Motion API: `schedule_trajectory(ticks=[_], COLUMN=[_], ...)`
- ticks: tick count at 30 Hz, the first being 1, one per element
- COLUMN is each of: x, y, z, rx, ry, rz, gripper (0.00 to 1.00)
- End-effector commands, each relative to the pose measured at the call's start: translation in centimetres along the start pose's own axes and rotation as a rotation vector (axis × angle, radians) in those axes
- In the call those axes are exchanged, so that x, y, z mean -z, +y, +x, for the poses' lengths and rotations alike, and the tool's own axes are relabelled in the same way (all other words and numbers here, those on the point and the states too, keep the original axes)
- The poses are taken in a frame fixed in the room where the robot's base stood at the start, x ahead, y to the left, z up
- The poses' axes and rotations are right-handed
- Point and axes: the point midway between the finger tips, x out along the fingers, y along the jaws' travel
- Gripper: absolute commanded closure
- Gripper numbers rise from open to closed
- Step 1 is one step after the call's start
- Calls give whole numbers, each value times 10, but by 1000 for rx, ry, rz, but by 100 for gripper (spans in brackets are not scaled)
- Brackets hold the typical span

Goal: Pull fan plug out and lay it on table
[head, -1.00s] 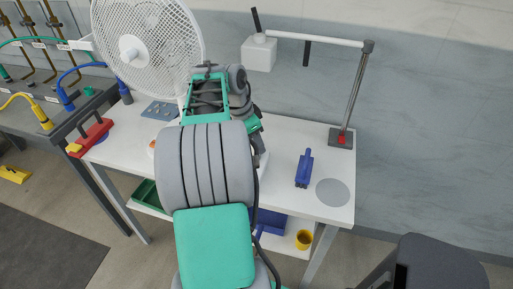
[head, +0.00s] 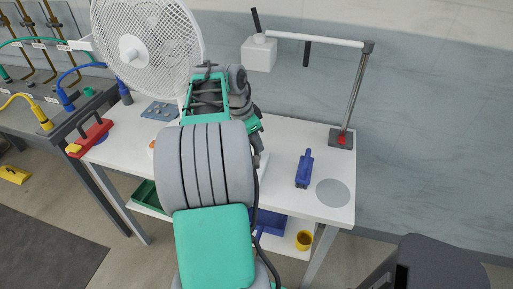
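The white fan (head: 150,45) stands at the back left of the white table (head: 290,140), its round grille facing me. I cannot make out the fan plug or its socket; my own arm covers much of the table's middle. My arm reaches over the table. Its dark and green end shows near the table's back edge, right of the fan. The gripper's fingers are hidden behind the arm, so I cannot see whether they are open or hold anything.
A blue tool (head: 304,169) and a grey disc (head: 333,193) lie on the table's clear right side. A lamp-like stand (head: 355,90) carries a white box (head: 259,53). A yellow cup (head: 304,240) is below; a dark seat (head: 430,265) is front right.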

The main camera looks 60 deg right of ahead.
Motion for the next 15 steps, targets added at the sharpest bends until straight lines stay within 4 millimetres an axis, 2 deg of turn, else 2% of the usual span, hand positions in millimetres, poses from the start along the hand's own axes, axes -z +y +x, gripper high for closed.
schedule_trajectory(ticks=[1,4,15], x=[0,0,1], y=[0,0,0], z=[0,0,-2], rx=[0,0,0], ry=[0,0,0], rz=[0,0,0], gripper=[92,100,100])
